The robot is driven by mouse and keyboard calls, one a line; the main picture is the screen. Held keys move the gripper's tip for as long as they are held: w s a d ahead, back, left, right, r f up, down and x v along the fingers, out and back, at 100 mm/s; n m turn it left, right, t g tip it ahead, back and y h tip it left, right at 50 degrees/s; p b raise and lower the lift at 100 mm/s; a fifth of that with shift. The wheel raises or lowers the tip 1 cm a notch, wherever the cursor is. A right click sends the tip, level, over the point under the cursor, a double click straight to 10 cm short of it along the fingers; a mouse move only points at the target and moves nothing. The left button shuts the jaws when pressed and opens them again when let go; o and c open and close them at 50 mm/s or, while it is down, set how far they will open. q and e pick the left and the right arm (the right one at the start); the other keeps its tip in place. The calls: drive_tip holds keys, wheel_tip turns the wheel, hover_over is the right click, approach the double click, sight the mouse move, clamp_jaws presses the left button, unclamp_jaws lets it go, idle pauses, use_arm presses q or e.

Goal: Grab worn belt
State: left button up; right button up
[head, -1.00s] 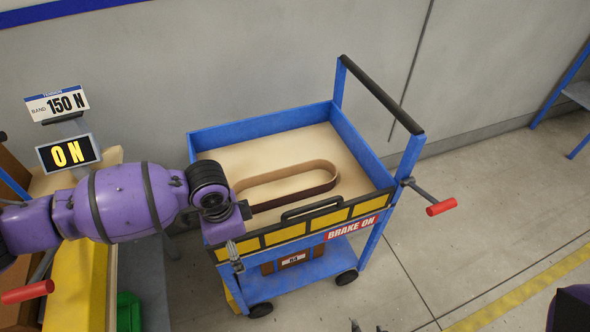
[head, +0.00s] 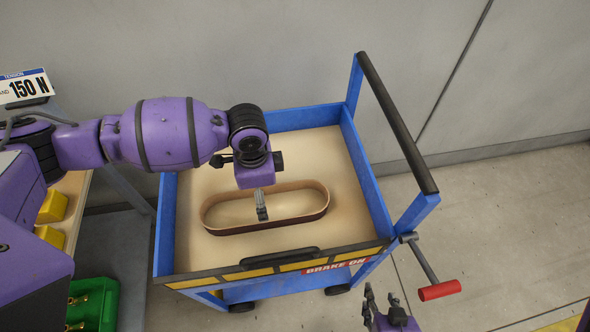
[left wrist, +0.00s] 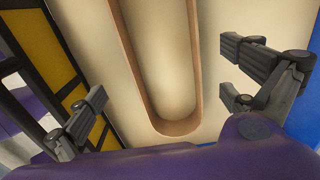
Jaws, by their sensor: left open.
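The worn belt (head: 300,222) is a tan and dark brown oval loop standing on edge on the cart's tray (head: 335,165). My left gripper (head: 262,205) points down over the loop, its fingers overlapping the loop's inside in the head view. In the left wrist view my left gripper (left wrist: 166,72) is open, with its fingers wide apart. The belt (left wrist: 194,65) runs between them, with its rounded end near the palm, and nothing is held. My right gripper (head: 382,305) is at the bottom edge, right of the cart's front, its fingers apart and empty.
The blue cart has raised side walls (head: 367,180), a yellow-and-black front rail (head: 250,272), a black push bar (head: 395,120) and a red-ended lever (head: 440,290). A green bin (head: 95,303) and yellow blocks (head: 52,206) are at left. Floor on the right is open.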

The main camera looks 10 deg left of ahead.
use_arm(q)
drive_tip(key=f, duration=0.7)
drive_tip(key=shift+w+d+f, duration=0.1)
drive_tip(key=shift+w+f, duration=0.1)
drive_tip(key=shift+f, duration=0.2)
drive_tip(key=c, duration=1.1)
